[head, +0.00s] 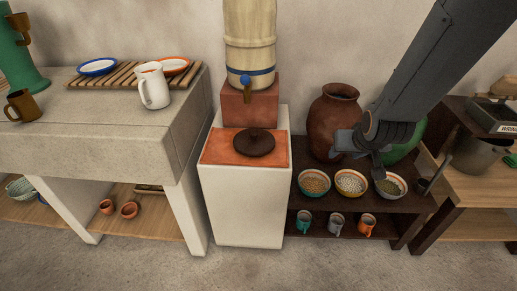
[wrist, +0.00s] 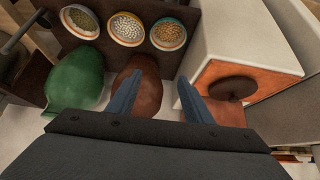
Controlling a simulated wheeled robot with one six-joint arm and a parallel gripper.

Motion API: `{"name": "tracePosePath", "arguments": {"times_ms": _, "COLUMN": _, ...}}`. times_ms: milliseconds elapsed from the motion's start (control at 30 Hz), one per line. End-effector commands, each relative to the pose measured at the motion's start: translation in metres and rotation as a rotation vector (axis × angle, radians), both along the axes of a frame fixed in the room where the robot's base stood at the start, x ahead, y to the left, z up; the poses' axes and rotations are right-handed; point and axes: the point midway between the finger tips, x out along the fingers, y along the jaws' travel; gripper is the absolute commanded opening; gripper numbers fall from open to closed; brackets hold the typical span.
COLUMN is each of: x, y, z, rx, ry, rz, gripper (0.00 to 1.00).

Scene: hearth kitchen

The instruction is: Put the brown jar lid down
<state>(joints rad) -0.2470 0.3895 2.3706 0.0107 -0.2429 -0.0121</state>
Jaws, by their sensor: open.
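The brown jar lid (head: 254,142) lies flat on the orange top (head: 216,156) of a white stand. It also shows in the wrist view (wrist: 234,88), to the right of my fingers and apart from them. My gripper (head: 362,149) is to the right of the stand, in front of the large brown jar and above the shelf. In the wrist view my gripper (wrist: 160,95) has its two fingers spread with nothing between them. The large brown jar (head: 332,115) stands on the dark shelf and shows past my fingers in the wrist view (wrist: 148,92).
A tall beige dispenser with a tap (head: 250,40) stands on a red block (head: 250,107) behind the lid. Several bowls (head: 314,183) and a green jar (head: 404,148) are on the dark shelf, with mugs (head: 336,220) below. A stone counter (head: 120,130) stands at left. Floor in front is clear.

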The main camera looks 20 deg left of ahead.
Motion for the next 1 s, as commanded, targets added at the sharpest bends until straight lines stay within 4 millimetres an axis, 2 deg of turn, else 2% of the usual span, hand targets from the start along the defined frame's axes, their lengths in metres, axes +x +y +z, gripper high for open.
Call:
{"name": "tracePosePath", "arguments": {"times_ms": 33, "x": 0.024, "y": 0.029, "z": -0.026, "rx": 0.020, "ry": -0.073, "rz": 0.044, "gripper": 0.46}}
{"name": "tracePosePath", "arguments": {"times_ms": 100, "x": 0.052, "y": 0.066, "z": -0.042, "rx": 0.057, "ry": -0.192, "rz": 0.094, "gripper": 0.46}}
{"name": "tracePosePath", "arguments": {"times_ms": 200, "x": 0.080, "y": 0.122, "z": -0.064, "rx": 0.123, "ry": -0.356, "rz": 0.166, "gripper": 0.46}}
{"name": "tracePosePath", "arguments": {"times_ms": 300, "x": 0.093, "y": 0.175, "z": -0.082, "rx": 0.197, "ry": -0.513, "rz": 0.232, "gripper": 0.46}}
{"name": "tracePosePath", "arguments": {"times_ms": 433, "x": 0.093, "y": 0.229, "z": -0.099, "rx": 0.294, "ry": -0.682, "rz": 0.300, "gripper": 0.46}}
{"name": "tracePosePath", "arguments": {"times_ms": 500, "x": 0.088, "y": 0.248, "z": -0.104, "rx": 0.336, "ry": -0.751, "rz": 0.326, "gripper": 0.46}}
{"name": "tracePosePath", "arguments": {"times_ms": 600, "x": 0.082, "y": 0.265, "z": -0.108, "rx": 0.379, "ry": -0.814, "rz": 0.347, "gripper": 0.46}}
{"name": "tracePosePath", "arguments": {"times_ms": 767, "x": 0.079, "y": 0.277, "z": -0.107, "rx": 0.408, "ry": -0.858, "rz": 0.360, "gripper": 0.46}}
{"name": "tracePosePath", "arguments": {"times_ms": 1000, "x": 0.098, "y": 0.291, "z": -0.105, "rx": 0.411, "ry": -0.863, "rz": 0.360, "gripper": 0.46}}
